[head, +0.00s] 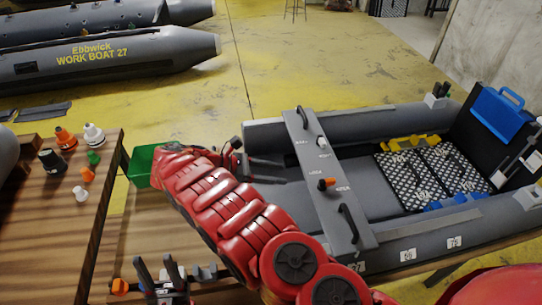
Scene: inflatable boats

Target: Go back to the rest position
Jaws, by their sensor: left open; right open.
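My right gripper (285,172) is at the end of the red arm that reaches from the lower right across the middle of the head view. Its two dark fingers are apart, point right over the near grey boat (375,185), and show nothing between them. My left gripper (156,263) is low in the view, by the wooden table. Its dark fingers point up and are apart, with nothing seen between them. A small orange piece (119,287) lies just left of it. Part of the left gripper is cut off by the lower edge.
A grey board (316,165) with handles and an orange knob (327,184) spans the boat. A green bin (141,166) is partly behind my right arm. Several small caps stand on the wooden table (40,220). Yellow floor (300,60) is open behind.

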